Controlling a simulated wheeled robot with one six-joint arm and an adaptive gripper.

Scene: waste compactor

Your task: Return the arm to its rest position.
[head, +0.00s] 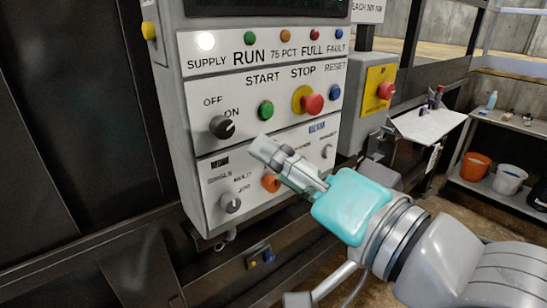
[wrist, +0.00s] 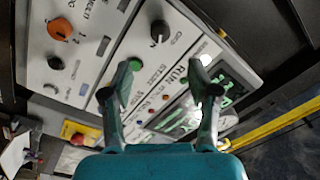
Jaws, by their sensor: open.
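My gripper (head: 268,152) is in front of the lower part of the grey control panel (head: 282,75) in the head view, with its teal body (head: 350,204) to the lower right. In the wrist view my gripper (wrist: 158,82) has its two fingers apart, with nothing between them but the panel behind. I cannot tell the exact gap to the panel. The supply lamp (head: 206,41) is lit white. My gripper partly hides the lower row of controls.
A yellow plate with a red button (head: 385,90) is on a grey box right of the panel. A small white shelf (head: 428,124) holds bottles. Farther right, a rack holds an orange bucket (head: 475,166) and a white bucket (head: 509,179). Dark metal walls (head: 70,110) stand left.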

